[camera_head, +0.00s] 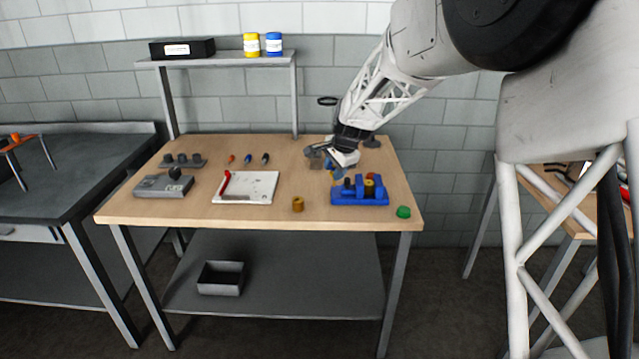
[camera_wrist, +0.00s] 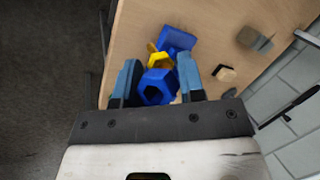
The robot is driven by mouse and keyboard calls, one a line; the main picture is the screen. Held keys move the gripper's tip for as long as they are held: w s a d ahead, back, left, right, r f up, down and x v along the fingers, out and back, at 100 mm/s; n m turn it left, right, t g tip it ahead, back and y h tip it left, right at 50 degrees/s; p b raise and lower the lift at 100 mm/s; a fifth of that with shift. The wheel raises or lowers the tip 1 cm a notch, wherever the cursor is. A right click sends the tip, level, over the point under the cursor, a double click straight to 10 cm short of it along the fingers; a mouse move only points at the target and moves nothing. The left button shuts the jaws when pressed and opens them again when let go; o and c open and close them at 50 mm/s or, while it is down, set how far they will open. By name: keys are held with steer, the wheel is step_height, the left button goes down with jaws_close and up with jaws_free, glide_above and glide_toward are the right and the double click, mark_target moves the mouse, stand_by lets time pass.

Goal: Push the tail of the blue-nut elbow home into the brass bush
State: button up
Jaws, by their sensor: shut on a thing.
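My gripper (camera_head: 338,168) is low over the right part of the workbench, behind and left of the blue fixture (camera_head: 350,199). In the wrist view its two fingers (camera_wrist: 157,84) are on either side of a blue hex nut, the nut of the elbow (camera_wrist: 157,90), and are shut on it. A yellow part (camera_wrist: 157,61) shows just beyond the nut, and another blue part (camera_wrist: 178,38) beyond that. I cannot tell how these join. A brass bush (camera_head: 370,187) appears to sit in the fixture. The elbow's tail is not clearly seen, nor whether it touches the bush.
A loose brass cylinder (camera_head: 298,204) stands left of the fixture and a green piece (camera_head: 403,212) lies to its right. A white board (camera_head: 246,188) with a red tool is mid-bench. Grey blocks (camera_head: 163,186) are at the left. A shelf (camera_head: 215,61) runs along the back.

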steer(key=w+d+r, duration=0.1)
steer(key=w+d, duration=1.1)
steer(key=shift+d+r, duration=0.2)
steer(key=shift+d, duration=0.05)
steer(key=shift+w, duration=0.1)
steer(key=shift+f, duration=2.85)
steer(key=shift+f, duration=2.1)
steer(key=shift+r, duration=0.4)
steer(key=shift+r, duration=1.05)
steer(key=shift+r, duration=0.1)
